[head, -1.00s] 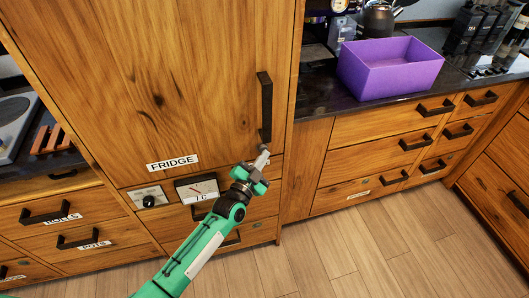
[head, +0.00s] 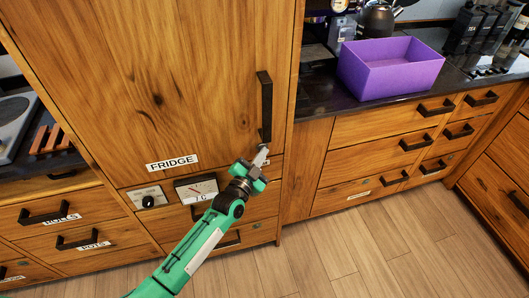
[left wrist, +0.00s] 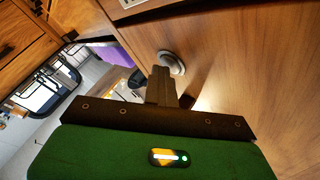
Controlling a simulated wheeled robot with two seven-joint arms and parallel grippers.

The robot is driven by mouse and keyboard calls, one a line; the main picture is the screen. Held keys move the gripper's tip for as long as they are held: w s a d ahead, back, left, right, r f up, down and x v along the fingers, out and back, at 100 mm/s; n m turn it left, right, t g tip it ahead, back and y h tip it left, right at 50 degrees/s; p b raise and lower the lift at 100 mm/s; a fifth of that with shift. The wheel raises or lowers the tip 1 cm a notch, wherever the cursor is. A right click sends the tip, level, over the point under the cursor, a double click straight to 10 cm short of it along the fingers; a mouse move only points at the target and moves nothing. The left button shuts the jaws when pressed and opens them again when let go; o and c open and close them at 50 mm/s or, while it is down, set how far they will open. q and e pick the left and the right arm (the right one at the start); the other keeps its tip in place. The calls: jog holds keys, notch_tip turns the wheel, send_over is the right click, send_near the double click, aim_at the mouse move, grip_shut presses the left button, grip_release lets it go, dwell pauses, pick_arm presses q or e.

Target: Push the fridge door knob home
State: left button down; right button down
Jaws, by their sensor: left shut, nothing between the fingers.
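The fridge door (head: 190,80) is a tall wooden panel and looks shut, with a black vertical handle (head: 264,108) at its right. The round silver door knob (left wrist: 171,60) shows in the left wrist view on the wooden face. In the head view the knob is small and mostly hidden at my fingertips, below the handle. My left gripper (head: 261,157) is shut and empty. Its fingertips, also in the left wrist view (left wrist: 161,74), overlap the knob's lower edge; I cannot tell whether they touch it. My right gripper is not in view.
A FRIDGE label (head: 172,162) is on the door's lower part. Below are a small dial (head: 148,201) and a gauge (head: 197,188). A purple box (head: 390,72) stands on the dark counter at right. Drawers with black handles flank the fridge; the floor in front is clear.

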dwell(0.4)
pick_arm(q)
jog(key=shift+s+d+p, duration=0.25)
jog(key=shift+s+p, duration=0.3)
jog(key=shift+s, duration=0.3)
jog(key=shift+s+d+p, duration=0.2)
jog(key=shift+s+p, duration=0.3)
jog(key=shift+s, duration=0.3)
jog(key=s, duration=0.1)
jog(key=s+d+p, duration=0.1)
jog(key=s, duration=0.1)
jog(key=s+p, duration=0.1)
jog(key=shift+s+d, duration=0.3)
jog(key=shift+s, duration=0.1)
